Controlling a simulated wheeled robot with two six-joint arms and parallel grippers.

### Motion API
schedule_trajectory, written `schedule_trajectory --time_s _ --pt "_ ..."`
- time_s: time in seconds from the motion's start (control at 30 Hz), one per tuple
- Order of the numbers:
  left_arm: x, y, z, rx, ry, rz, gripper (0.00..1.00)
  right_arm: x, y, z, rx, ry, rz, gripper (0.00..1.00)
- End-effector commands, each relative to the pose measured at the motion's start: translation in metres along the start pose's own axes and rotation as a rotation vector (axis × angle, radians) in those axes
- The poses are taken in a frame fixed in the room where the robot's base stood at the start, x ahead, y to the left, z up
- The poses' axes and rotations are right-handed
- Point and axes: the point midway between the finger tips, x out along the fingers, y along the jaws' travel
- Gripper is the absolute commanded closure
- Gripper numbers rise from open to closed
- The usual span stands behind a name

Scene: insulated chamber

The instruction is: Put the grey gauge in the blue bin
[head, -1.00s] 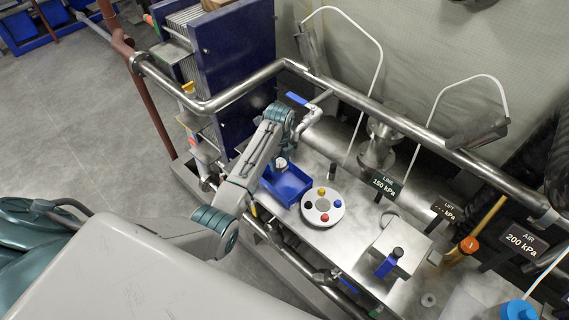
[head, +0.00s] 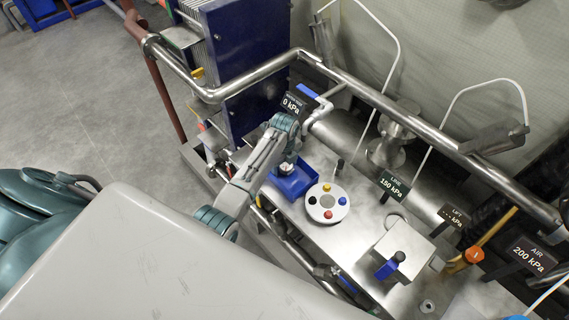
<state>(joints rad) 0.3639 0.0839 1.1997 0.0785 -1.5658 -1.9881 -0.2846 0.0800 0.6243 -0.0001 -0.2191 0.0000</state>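The blue bin (head: 296,187) sits on the steel bench, left of a white round plate. My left arm reaches over the bin's back left part, and the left gripper (head: 287,165) points down into it. A small grey, round thing, perhaps the gauge (head: 285,169), shows at the gripper's tip, inside the bin's outline. The fingers are too small and shaded to tell whether they are shut on it or whether it rests on the bin floor. My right gripper is out of view.
The white plate (head: 326,214) with coloured knobs stands right of the bin. A steel box with a blue handle (head: 386,269) is farther right.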

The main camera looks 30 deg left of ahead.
Motion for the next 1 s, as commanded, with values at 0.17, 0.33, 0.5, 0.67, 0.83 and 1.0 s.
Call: schedule_trajectory --time_s 0.17,0.33,0.5,0.67,0.83,1.0 --pt "-0.002 -0.001 0.0 0.0 -0.001 -0.001 0.32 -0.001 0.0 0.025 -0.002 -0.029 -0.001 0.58" --pt "-0.017 -0.002 0.001 0.0 -0.003 -0.005 0.32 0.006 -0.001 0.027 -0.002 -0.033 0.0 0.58" --pt "-0.05 -0.001 0.001 0.0 -0.004 -0.007 0.32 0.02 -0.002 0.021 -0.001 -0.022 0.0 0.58" --pt "-0.085 -0.002 0.001 -0.001 -0.004 -0.006 0.32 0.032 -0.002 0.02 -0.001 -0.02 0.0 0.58" --pt "-0.11 -0.001 0.001 0.0 -0.002 -0.004 0.32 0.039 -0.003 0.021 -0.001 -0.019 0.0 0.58" --pt "-0.12 0.0 0.0 0.0 -0.001 -0.002 0.32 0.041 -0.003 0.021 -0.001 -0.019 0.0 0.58"
